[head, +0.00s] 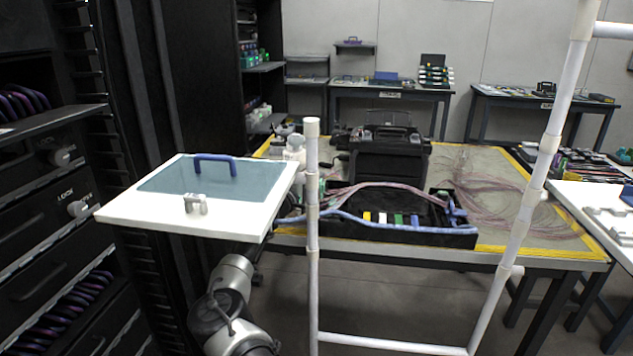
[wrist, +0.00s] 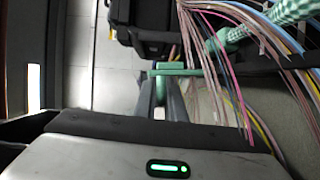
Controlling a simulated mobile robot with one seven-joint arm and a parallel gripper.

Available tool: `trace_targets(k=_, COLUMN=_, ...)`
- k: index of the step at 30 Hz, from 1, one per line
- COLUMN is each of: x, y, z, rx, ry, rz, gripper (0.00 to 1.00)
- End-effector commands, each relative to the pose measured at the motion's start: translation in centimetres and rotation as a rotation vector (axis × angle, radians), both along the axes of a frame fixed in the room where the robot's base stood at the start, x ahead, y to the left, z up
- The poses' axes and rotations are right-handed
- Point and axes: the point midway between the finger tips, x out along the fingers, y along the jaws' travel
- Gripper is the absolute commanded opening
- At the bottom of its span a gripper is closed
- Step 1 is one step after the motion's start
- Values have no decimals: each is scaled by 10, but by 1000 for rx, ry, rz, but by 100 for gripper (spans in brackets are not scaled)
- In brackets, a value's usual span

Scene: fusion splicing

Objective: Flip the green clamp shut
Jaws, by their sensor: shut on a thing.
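In the wrist view, my gripper (wrist: 161,88) reaches forward, its two dark fingers close together. A pale green bar, seemingly part of the green clamp (wrist: 178,70), lies across the fingertips, with a green piece between them. A green-and-white sleeved cable (wrist: 235,36) rises to the right of it. Whether the clamp's lever is up or down cannot be told. In the head view, the white pole and the white panel hide most of my gripper.
The black tray (head: 400,238) on the yellow-edged table (head: 487,246) holds small coloured pieces. Thin pink and blue fibres (wrist: 215,70) run beside my fingers. A black case (head: 390,160) stands behind the tray. A white pole frame (head: 312,240) and a white panel (head: 125,211) stand in front.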

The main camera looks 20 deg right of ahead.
Motion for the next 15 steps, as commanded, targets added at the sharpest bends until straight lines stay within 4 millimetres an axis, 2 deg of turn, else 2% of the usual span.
trace_targets(k=1, x=0, y=2, z=-4, rx=25, ry=-10, rz=3, gripper=0)
trace_targets(k=15, x=-7, y=-8, z=0, rx=283, ry=-184, rz=3, gripper=0)
